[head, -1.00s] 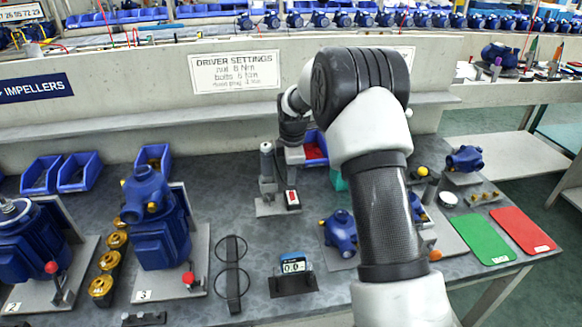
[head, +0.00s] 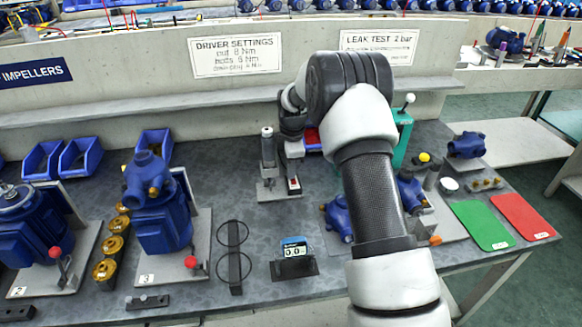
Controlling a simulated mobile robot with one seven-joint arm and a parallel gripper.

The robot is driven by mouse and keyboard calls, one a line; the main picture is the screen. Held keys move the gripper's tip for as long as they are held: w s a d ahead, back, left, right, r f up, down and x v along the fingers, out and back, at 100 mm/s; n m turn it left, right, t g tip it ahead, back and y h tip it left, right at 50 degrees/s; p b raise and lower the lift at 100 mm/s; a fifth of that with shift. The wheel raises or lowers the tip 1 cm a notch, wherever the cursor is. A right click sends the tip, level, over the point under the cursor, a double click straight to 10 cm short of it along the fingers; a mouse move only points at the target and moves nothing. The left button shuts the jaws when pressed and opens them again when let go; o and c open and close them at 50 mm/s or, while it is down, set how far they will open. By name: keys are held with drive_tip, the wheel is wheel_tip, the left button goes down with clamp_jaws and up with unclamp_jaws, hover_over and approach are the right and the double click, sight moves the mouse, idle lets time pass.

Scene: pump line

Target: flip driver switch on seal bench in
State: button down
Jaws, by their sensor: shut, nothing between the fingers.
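The driver (head: 268,148), a grey cylinder, stands upright in its grey holder on the seal bench. Beside it on the same base is a small switch box with a red and white face (head: 294,185). My gripper (head: 294,165) is shut and empty, pointing down just above and behind the switch. Its fingertips are small and partly merged with the box, so I cannot tell whether they touch it. I also cannot tell which way the switch is set.
Blue pumps (head: 155,205) on stands fill the left. Blue bins (head: 80,157) stand behind them. A gauge reading 0.0 (head: 295,250) and a ring holder (head: 234,258) are in front. A teal lever press (head: 403,135) and green mat (head: 482,224) are at right.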

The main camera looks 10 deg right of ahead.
drive_tip(key=shift+s, duration=0.2)
drive_tip(key=shift+s+r, duration=0.15)
drive_tip(key=shift+s, duration=0.55)
drive_tip(key=shift+r, duration=0.1)
wheel_tip(320, 180, up, 17)
drive_tip(key=s+p, duration=0.2)
drive_tip(key=p, duration=0.1)
drive_tip(key=shift+s, duration=0.15)
